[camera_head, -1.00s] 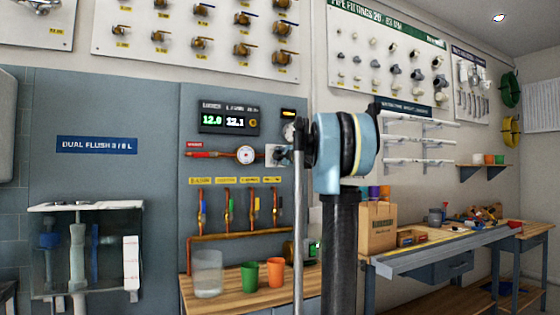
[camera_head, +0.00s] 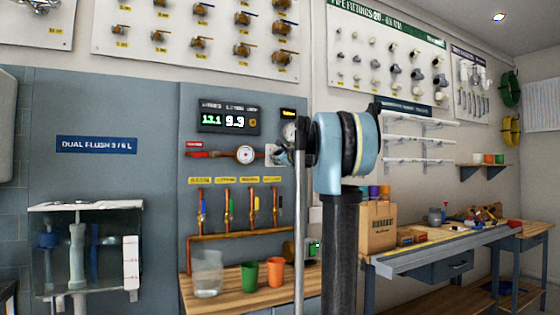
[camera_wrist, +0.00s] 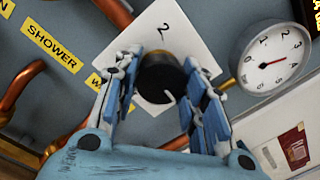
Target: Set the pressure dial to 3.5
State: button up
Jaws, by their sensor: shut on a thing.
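The pressure dial is a round black knob (camera_wrist: 160,78) on a tilted white plate (camera_wrist: 188,32) marked with a 2. A pale mark shows on the knob's rim. My gripper (camera_wrist: 163,85) has its blue and grey fingers shut on the knob from both sides, covering its edges. A round white gauge (camera_wrist: 272,58) sits right of the plate; its red needle points right, and I cannot read its exact value. In the head view the plate (camera_head: 273,157) shows left of my arm, which hides most of my gripper and the knob.
A digital display (camera_head: 229,118) hangs above a red pipe with another white gauge (camera_head: 244,154). Copper pipes with coloured handles (camera_head: 228,212) run below. A clear jug (camera_head: 207,275), a green cup (camera_head: 249,274) and an orange cup (camera_head: 275,271) stand on the wooden bench.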

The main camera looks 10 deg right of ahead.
dwell(0.3)
jog(key=o, duration=1.1)
jog(key=v, duration=1.1)
jog(key=shift+s+d, duration=0.1)
jog(key=shift+s, duration=0.3)
